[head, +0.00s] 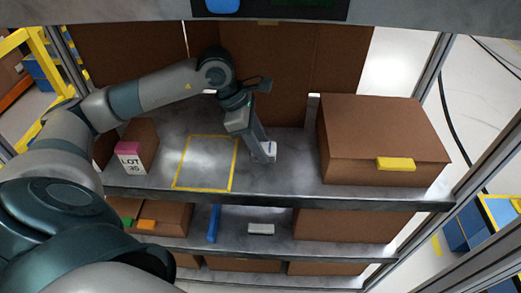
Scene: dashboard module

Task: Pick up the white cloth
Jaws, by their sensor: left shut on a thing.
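The white cloth (271,149) shows as a small pale patch at the tip of my left gripper (263,152), on or just above the grey top shelf. My left gripper reaches down from above and is shut on the cloth. The fingers hide part of it, and I cannot tell whether it still touches the shelf. My right gripper is not in view.
A yellow taped square (206,163) lies left of the gripper. A box labelled LOT (131,158) stands farther left. A large brown carton (380,135) with a yellow block (396,164) stands right. The lower shelf holds a blue item (214,223) and a white block (260,229).

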